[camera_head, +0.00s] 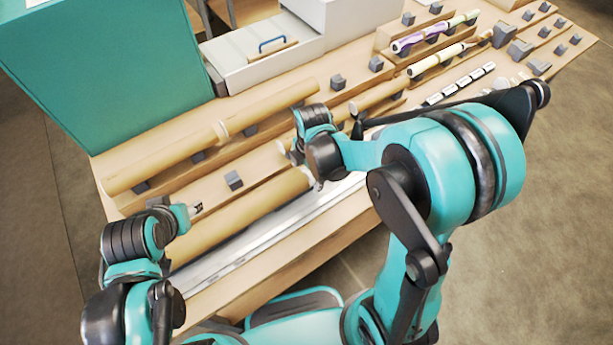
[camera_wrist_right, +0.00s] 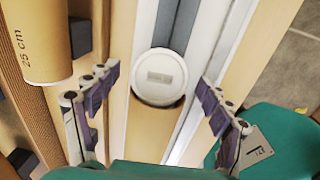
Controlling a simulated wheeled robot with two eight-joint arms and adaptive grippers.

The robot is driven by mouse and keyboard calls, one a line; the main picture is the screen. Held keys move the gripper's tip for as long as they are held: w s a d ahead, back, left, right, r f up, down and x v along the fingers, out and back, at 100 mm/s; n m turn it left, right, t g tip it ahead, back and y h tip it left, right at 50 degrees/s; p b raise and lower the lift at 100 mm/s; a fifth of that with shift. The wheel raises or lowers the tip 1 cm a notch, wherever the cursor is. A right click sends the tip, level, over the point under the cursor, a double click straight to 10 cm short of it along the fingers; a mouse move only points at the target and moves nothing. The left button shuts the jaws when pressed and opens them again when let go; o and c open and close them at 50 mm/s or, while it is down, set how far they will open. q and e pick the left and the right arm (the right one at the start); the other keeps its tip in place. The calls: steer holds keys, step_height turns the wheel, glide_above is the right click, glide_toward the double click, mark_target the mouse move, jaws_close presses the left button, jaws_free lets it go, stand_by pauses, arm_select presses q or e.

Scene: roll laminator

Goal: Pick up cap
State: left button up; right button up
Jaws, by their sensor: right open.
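A round white cap (camera_wrist_right: 159,77) with a small label sits at the end of a brown cardboard tube (camera_wrist_right: 150,128) in the right wrist view. My right gripper (camera_wrist_right: 158,84) is open, with one finger on each side of the cap and a gap to both sides. In the head view my right arm hides most of this gripper, and I cannot make out the cap clearly. The tube's end (camera_head: 300,180) shows just beside the right hand. My left gripper (camera_head: 195,210) is at the lower left above the table; its fingers are too small to judge.
Another tube marked 25 cm (camera_wrist_right: 40,45) lies left of the cap. A long metal rail (camera_head: 260,235) runs along the table's front. Long tubes (camera_head: 200,145), dark grey holders (camera_head: 234,180), a grey box (camera_head: 262,50) and a large teal box (camera_head: 100,80) take up the rest.

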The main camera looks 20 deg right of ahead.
steer(key=c, duration=1.2)
steer(key=shift+o, duration=0.2)
steer(key=shift+r, duration=0.15)
